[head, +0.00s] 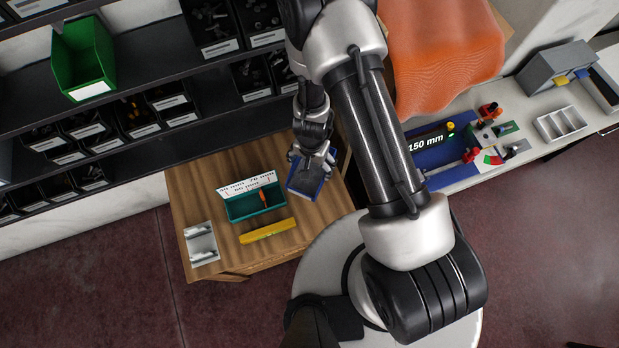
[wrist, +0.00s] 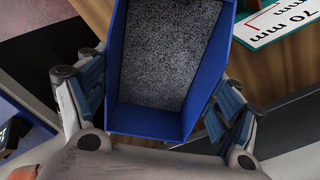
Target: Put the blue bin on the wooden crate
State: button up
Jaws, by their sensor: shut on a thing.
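The blue bin (head: 304,181) is in my gripper (head: 313,160) in the head view, over the right part of a wooden crate-like box (head: 205,178). In the wrist view the blue bin (wrist: 158,121) fills the middle, with a grey speckled inside and no loose items seen in it. My gripper's fingers (wrist: 160,100) sit against its left and right sides. The wooden top (wrist: 285,70) shows beyond the bin. I cannot tell whether the bin touches the wood. My gripper partly hides the bin in the head view.
On the wooden top stand a teal tray (head: 240,206) with a white label card (head: 250,181), a yellow bar (head: 267,231) and a grey metal piece (head: 201,244). Shelves with black bins (head: 140,118) and a green bin (head: 84,58) stand behind. An orange cloth (head: 440,45) lies at upper right.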

aim_at(312, 179)
notch_tip(312, 179, down, 12)
jog(key=b, duration=1)
jog(key=shift+f+b, duration=0.1)
jog(key=shift+b, duration=0.2)
jog(key=shift+f, duration=0.2)
jog(key=o, duration=1.1)
jog(key=shift+r, duration=0.1)
jog(key=shift+r, duration=0.1)
notch_tip(312, 179, up, 12)
jog(key=p, duration=1.1)
jog(key=shift+r, duration=0.2)
